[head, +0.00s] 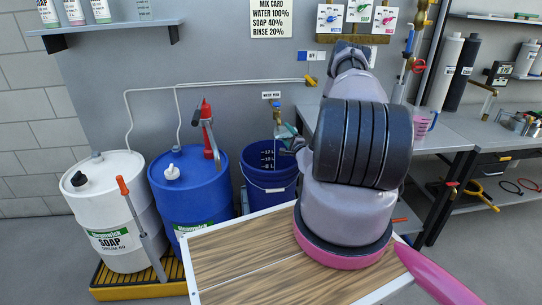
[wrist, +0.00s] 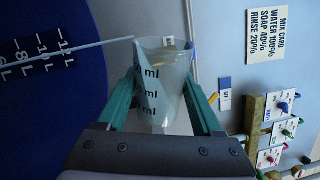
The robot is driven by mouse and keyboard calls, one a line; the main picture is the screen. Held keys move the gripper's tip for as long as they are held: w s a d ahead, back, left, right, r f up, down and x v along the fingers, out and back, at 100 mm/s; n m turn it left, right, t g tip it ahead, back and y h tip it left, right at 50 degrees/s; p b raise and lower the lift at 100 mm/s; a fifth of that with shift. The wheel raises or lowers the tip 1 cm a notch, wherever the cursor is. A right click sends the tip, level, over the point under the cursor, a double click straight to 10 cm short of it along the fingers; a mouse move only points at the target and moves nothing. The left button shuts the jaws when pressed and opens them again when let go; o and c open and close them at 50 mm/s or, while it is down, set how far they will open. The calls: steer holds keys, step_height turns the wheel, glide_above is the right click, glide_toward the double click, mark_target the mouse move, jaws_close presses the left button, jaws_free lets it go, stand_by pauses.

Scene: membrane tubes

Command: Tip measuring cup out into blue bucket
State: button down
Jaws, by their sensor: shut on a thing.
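My gripper (wrist: 163,108) has green fingers and is shut on a clear measuring cup (wrist: 160,92) with black ml marks. The cup lies tipped well over, with its rim toward the bucket side. A thin pale streak, which looks like liquid, runs from the cup's rim across the bucket in the wrist view. The blue bucket (head: 270,182) stands on the floor against the wall, with a litre scale inside; its dark blue inside fills the left of the wrist view (wrist: 40,110). In the head view my gripper (head: 288,138) is small and partly hidden by my arm, over the bucket's right rim.
A blue drum (head: 190,205) and a white soap drum (head: 105,215) stand left of the bucket. A wood-topped table (head: 250,255) lies in front. A brass tap (head: 277,108) is above the bucket. A pink-marked jug (head: 422,125) stands on the right bench.

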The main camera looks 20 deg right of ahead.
steer(key=shift+a+f+n, duration=0.15)
steer(key=shift+a+f, duration=0.05)
steer(key=shift+f, duration=0.35)
steer(key=shift+a+f+n, duration=0.15)
steer(key=shift+a+f, duration=0.05)
steer(key=shift+f, duration=0.35)
steer(key=shift+r, duration=0.1)
steer(key=shift+a+r+n, duration=0.15)
steer(key=shift+r+n, duration=0.1)
steer(key=shift+n, duration=0.75)
